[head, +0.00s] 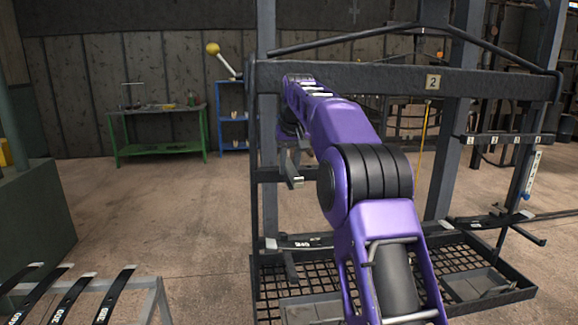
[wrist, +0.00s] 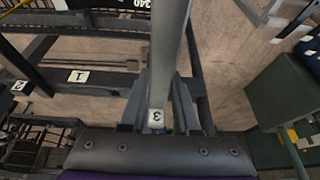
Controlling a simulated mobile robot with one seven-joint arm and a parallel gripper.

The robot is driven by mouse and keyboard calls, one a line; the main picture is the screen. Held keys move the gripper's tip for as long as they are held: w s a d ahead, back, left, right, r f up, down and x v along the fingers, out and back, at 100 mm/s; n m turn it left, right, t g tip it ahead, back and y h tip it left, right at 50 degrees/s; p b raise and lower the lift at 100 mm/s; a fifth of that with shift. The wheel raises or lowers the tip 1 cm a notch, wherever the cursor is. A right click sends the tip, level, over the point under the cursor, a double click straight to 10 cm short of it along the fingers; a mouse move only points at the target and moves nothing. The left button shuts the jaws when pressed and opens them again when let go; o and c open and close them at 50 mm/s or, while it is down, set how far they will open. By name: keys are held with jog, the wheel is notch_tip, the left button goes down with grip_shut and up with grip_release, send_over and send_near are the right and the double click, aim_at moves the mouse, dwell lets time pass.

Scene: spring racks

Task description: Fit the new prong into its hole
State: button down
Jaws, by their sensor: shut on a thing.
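In the wrist view my gripper (wrist: 158,100) is shut on a long grey prong (wrist: 166,45). The prong runs from between the fingers to the top edge of the picture. A white tag with a 3 (wrist: 157,116) shows at the prong's near end, between the fingers. The black rack (head: 350,77) stands ahead in the head view, with a tag 2 on its top beam. My purple arm reaches up to that beam and covers part of the rack. I cannot make out the prong's hole in either view.
In the wrist view a dark rack beam with a tag 1 (wrist: 78,76) lies left of the prong. A green cabinet (wrist: 270,95) is at right. In the head view, a lever with a yellow ball (head: 212,48) juts out left. Springs lie on a stand (head: 152,300) at lower left.

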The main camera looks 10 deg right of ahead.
jog(key=shift+f+b, duration=1)
jog(key=shift+f, duration=0.45)
